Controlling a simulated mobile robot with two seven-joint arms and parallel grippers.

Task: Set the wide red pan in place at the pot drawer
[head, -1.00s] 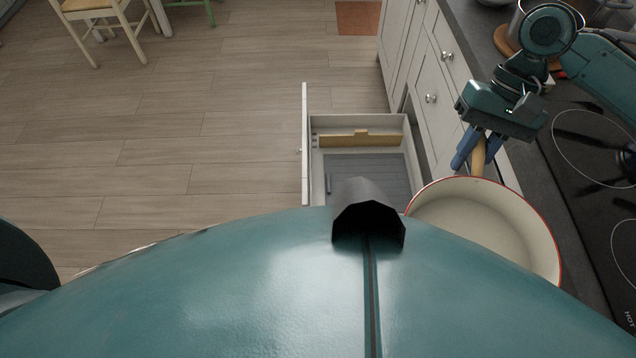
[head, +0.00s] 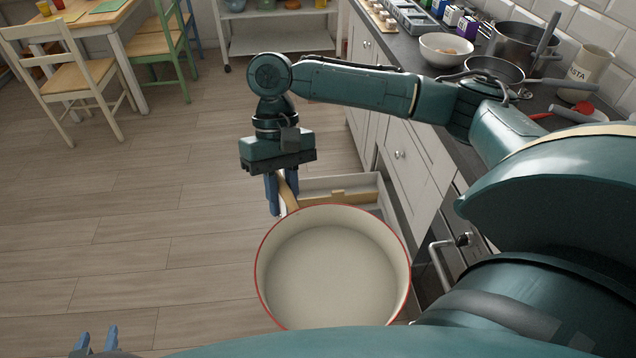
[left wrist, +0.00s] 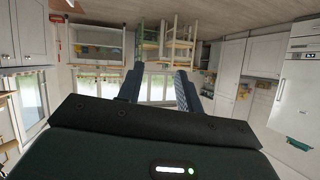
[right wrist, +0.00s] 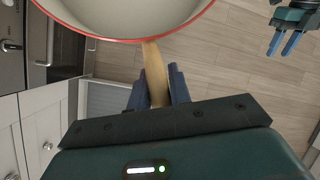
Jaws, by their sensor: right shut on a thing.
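The wide red pan (head: 335,270) has a cream inside, a red rim and a wooden handle (head: 290,190). My right gripper (head: 280,190) is shut on the handle and holds the pan in the air; the pan and handle also show in the right wrist view (right wrist: 155,75). The pot drawer (head: 345,189) stands open below and behind the pan, which hides most of it. In the right wrist view a part of the drawer (right wrist: 105,97) shows beside the handle. My left gripper (head: 97,338) is open and empty at the bottom left, and its spread fingers show in the left wrist view (left wrist: 158,88).
The worktop (head: 420,80) on the right carries a white bowl (head: 447,50), pots and a pasta jar (head: 592,70). An oven handle (head: 440,265) sticks out near the pan's right side. Chairs and a table stand far left. The floor left of the drawer is clear.

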